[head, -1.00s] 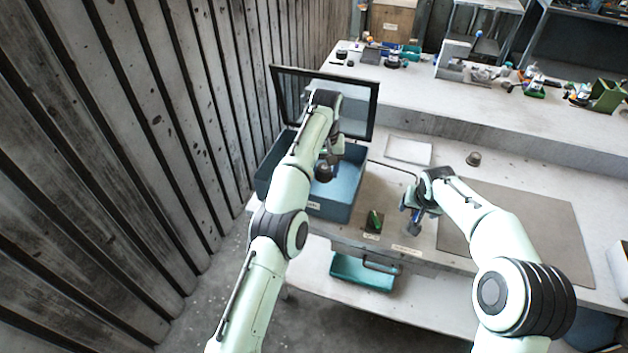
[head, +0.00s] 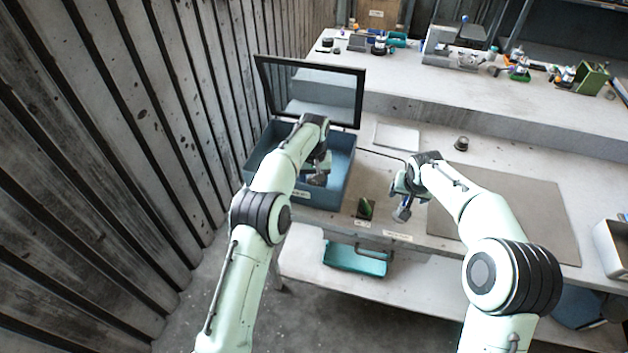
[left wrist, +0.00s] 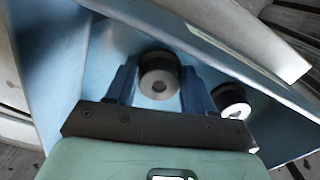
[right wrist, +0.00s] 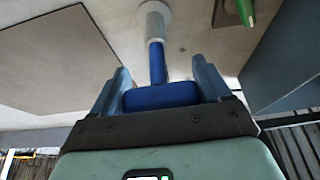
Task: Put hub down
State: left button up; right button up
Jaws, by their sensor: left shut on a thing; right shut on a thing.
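The hub is a short dark cylinder with a pale face and a small centre hole, seen in the left wrist view (left wrist: 159,76). My left gripper (head: 318,176) is shut on it, inside the open blue bin (head: 347,170). I cannot tell whether the hub touches the bin floor. A second similar cylinder (left wrist: 232,101) lies in the bin, right of the gripper in the left wrist view. My right gripper (head: 403,200) is shut on a blue-handled tool with a pale round head (right wrist: 155,90), held over the bench near its front edge.
The bin's framed lid (head: 315,90) stands open behind it. A green item (head: 365,209) lies right of the bin. A grey mat (head: 520,215), a pale sheet (head: 397,136) and a small dark cup (head: 461,143) are on the bench. A teal tray (head: 357,260) sits below.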

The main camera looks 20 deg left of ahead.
aim_at(314, 181)
pick_arm(q)
jog(key=shift+f, duration=0.15)
jog(key=o, duration=1.1)
notch_tip(314, 181, up, 8)
jog(key=shift+f, duration=0.1)
